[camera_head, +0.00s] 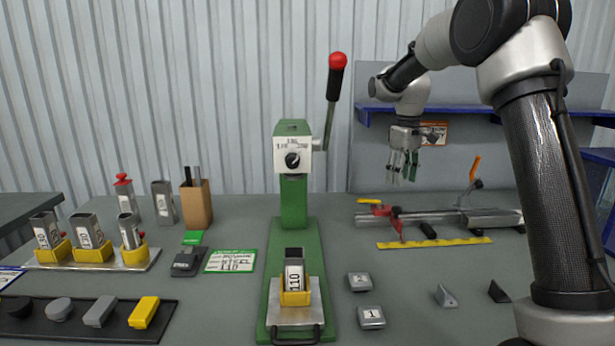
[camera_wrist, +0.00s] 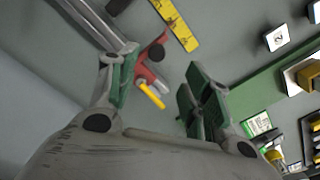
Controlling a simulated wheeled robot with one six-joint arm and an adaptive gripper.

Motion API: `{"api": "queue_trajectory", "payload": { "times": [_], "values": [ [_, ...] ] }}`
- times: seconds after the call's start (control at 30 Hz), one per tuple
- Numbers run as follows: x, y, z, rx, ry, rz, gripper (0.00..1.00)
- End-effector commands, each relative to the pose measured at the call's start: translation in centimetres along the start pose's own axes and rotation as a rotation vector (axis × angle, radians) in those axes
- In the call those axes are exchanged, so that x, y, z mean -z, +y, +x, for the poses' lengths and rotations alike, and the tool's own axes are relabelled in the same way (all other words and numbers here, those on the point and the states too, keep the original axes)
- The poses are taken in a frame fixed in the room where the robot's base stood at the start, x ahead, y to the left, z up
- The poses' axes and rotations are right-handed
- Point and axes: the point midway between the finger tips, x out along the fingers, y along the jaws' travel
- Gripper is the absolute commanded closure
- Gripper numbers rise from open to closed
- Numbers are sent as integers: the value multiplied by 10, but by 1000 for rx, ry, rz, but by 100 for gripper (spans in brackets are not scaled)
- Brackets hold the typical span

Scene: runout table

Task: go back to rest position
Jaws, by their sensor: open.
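My gripper (camera_head: 403,167) hangs over the back right of the table, above the rail with the red clamp, its fingers pointing down. In the wrist view my gripper (camera_wrist: 158,100) has its two green-padded fingers spread apart with nothing between them. The red clamp (camera_wrist: 150,68) and its yellow handle (camera_wrist: 152,95) show beyond the fingers, on the table below. My arm reaches in from the right side of the head view.
A green press (camera_head: 294,200) with a red-knobbed lever stands mid-table, a block marked 110 (camera_head: 294,276) in its yellow holder. A yellow ruler (camera_head: 434,243) lies before the rail (camera_head: 440,218). Blocks 1 (camera_head: 371,317) and 2 (camera_head: 359,282) lie right of the press. Several steel pieces stand left.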

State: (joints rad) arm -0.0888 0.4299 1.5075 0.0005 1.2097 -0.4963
Motion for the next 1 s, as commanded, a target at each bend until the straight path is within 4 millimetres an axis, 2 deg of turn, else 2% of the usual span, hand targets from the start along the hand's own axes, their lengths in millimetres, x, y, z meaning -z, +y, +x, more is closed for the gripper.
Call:
{"api": "queue_trajectory", "payload": {
  "times": [0.03, 0.07, 0.37, 0.5, 0.7, 0.83, 1.0],
  "values": [
    [-16, -8, 13, 11, -22, 56, 51],
    [-26, -14, 15, 12, -26, 92, 51],
    [-146, -70, -7, -8, 24, 372, 51],
    [-215, -103, -16, -24, 83, 480, 51],
    [-301, -146, -14, -53, 192, 562, 51],
    [-334, -164, -14, -75, 263, 571, 51],
    [-345, -168, -30, -103, 353, 578, 51]
  ]
}}
